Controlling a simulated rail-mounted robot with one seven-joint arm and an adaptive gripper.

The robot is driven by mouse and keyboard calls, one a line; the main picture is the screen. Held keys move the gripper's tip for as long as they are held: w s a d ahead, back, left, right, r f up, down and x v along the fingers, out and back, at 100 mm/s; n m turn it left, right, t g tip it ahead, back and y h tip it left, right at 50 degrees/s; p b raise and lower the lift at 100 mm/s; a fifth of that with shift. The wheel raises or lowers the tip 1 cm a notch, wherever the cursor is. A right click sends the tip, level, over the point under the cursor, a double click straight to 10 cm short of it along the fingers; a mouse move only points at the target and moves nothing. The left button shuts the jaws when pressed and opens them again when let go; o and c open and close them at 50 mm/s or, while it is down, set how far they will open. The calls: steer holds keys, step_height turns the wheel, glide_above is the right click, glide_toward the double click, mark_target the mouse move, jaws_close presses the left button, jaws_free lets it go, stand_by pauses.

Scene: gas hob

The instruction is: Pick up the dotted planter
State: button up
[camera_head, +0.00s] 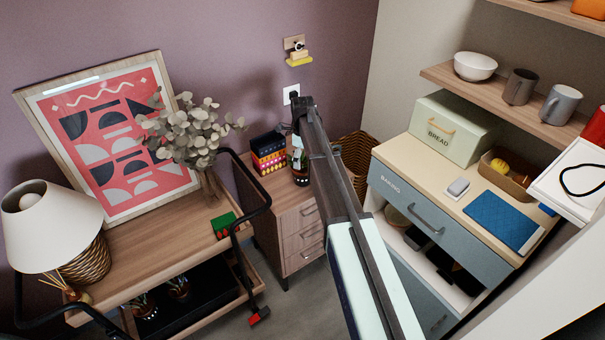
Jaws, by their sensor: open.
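A small dark planter with pale dots (300,178) stands on top of the small wooden drawer cabinet, near its right side. A little plant seems to rise from it, but the upper part is hard to make out. My arm reaches from the bottom of the view up toward the wall, just right of the planter. My gripper (299,152) is small and partly hidden at the arm's far end, just above the planter. It is open and appears to hold nothing. Whether its fingers are around the planter or only above it I cannot tell.
Stacked patterned boxes (268,152) stand left of the planter on the drawer cabinet (298,226). A trolley (150,262) with a lamp, picture and vase is at left. A wicker basket (355,158) and a counter with a bread box (450,128) are at right.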

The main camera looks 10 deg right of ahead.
mark_target(302, 169)
steer(key=shift+w+f+p, duration=0.1)
steer(key=shift+f+p, duration=0.55)
steer(key=shift+f, duration=1.35)
steer(key=shift+c, duration=0.4)
steer(key=c, duration=1.1)
steer(key=shift+r, duration=0.2)
